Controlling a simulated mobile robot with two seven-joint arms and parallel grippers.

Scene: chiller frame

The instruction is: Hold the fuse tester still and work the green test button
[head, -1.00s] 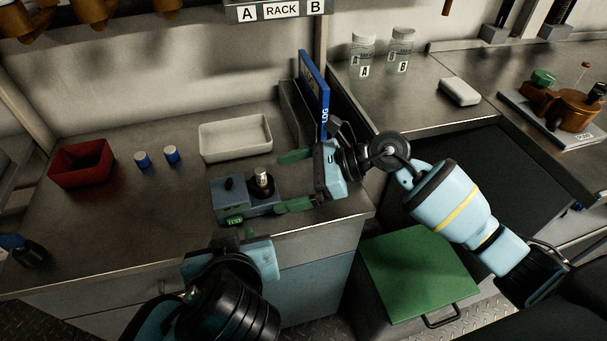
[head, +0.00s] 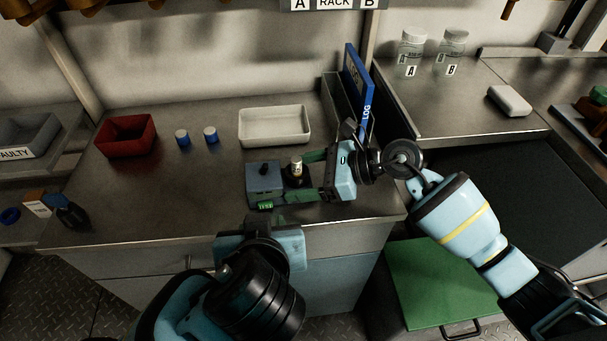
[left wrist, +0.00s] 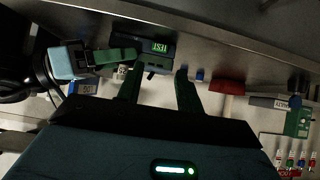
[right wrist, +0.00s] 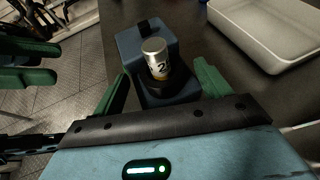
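The blue-grey fuse tester (head: 262,180) sits near the counter's front edge. A fuse (head: 297,167) marked 2 stands upright in its round black socket and also shows in the right wrist view (right wrist: 155,58). A green piece marked TEST (head: 265,206) is low on the tester's front; the left wrist view shows it too (left wrist: 160,47). My right gripper (right wrist: 163,90) is open, its green fingers on either side of the socket end; I cannot tell whether they touch. My left gripper (left wrist: 159,92) is open and empty in front of the tester, its fingertips mostly hidden in the head view.
A white tray (head: 275,143) lies behind the tester. A blue LOG binder (head: 362,97) stands behind my right gripper.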

